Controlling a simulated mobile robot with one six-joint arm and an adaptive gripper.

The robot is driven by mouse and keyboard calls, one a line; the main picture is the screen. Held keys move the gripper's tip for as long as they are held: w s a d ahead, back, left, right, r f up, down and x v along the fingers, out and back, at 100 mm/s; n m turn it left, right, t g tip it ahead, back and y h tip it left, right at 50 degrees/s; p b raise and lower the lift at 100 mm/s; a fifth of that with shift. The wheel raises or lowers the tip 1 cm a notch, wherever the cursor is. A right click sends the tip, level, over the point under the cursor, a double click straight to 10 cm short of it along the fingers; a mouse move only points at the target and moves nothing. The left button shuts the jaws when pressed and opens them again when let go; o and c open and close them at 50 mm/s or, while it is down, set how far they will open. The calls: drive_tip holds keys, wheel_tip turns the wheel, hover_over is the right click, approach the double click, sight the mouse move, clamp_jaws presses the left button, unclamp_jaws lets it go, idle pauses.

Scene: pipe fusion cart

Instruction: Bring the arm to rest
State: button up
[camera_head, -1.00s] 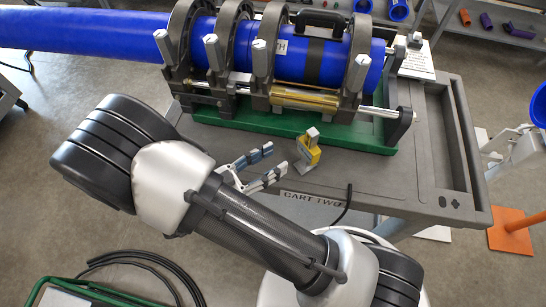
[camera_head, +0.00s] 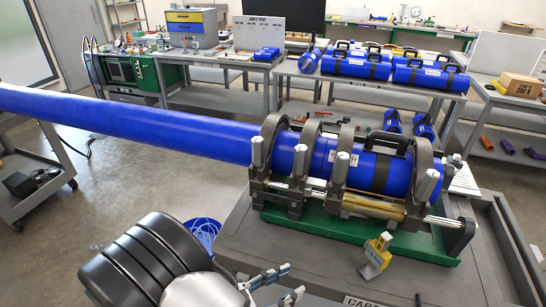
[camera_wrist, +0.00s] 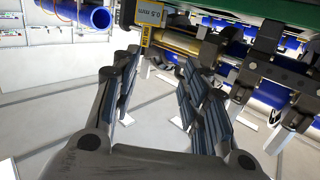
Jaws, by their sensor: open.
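My gripper (camera_head: 282,287) is at the bottom of the head view, in front of the cart's near edge. Its two fingers are apart with nothing between them. In the wrist view my gripper (camera_wrist: 160,90) also shows open and empty. My dark arm joint fills the lower left of the head view. A yellow and grey block-shaped tool (camera_head: 377,256) stands on the cart top, right of the gripper and apart from it. In the wrist view this tool (camera_wrist: 149,14), labelled "0.5 mm", shows at the top beyond the fingertips.
The grey cart (camera_head: 262,237) carries a green-based clamp machine (camera_head: 352,235) holding a long blue pipe (camera_head: 130,120) that reaches far left. A coiled blue hose (camera_head: 203,234) lies on the floor. Benches with blue pipe pieces (camera_head: 357,63) stand behind. Floor left of the cart is mostly clear.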

drive_tip(key=w+a+r+n+t+y, duration=0.1)
drive_tip(key=w+r+y, duration=0.2)
drive_tip(key=w+y, duration=0.3)
drive_tip(key=w+a+r+n+y, duration=0.15)
drive_tip(key=w+y, duration=0.25)
drive_tip(key=w, duration=0.5)
wheel_tip(320, 180, up, 11)
drive_tip(key=a+n+y, duration=0.2)
drive_tip(key=n+y, duration=0.1)
drive_tip(key=y, duration=0.3)
drive_tip(key=s+d+r+n+g+y, duration=0.1)
drive_tip(key=s+d+r+n+y, duration=0.3)
drive_tip(key=s, duration=0.4)
drive_tip(key=s+d+n+g+h, duration=0.3)
drive_tip(key=s+d+h, duration=0.2)
drive_tip(key=s+d, duration=0.9)
drive_tip(key=s, duration=0.3)
drive_tip(key=shift+s+f+g, duration=0.35)
drive_tip(key=shift+g, duration=0.05)
